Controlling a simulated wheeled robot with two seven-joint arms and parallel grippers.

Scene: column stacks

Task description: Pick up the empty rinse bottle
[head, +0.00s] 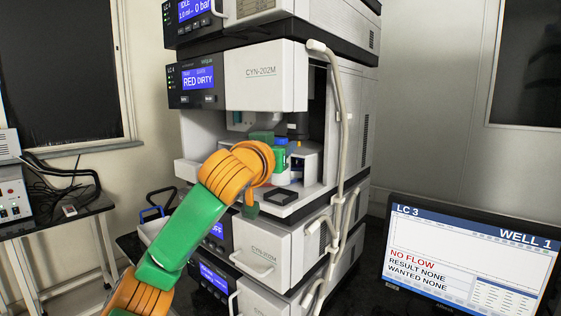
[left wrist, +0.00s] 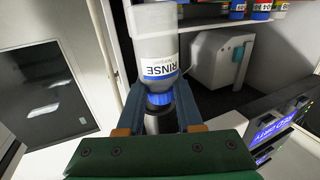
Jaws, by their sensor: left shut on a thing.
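The rinse bottle (left wrist: 155,48) has a pale, see-through body, a white label reading RINSE and a blue cap. It appears cap-down in the left wrist view. I cannot make out any liquid in it. My left gripper (left wrist: 160,95) is shut on it, with one finger on each side near the cap end. In the head view, my left gripper (head: 268,145) is in the open bay of the LC 4 unit. My right gripper is out of view.
The LC 4 unit (head: 265,75) reads RED DIRTY above the bay. A white rounded part (head: 308,162) stands close on the right, and a pale hose (head: 340,120) runs down the front. Several coloured bottles (left wrist: 260,9) stand on a shelf. A monitor (head: 465,255) is at right.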

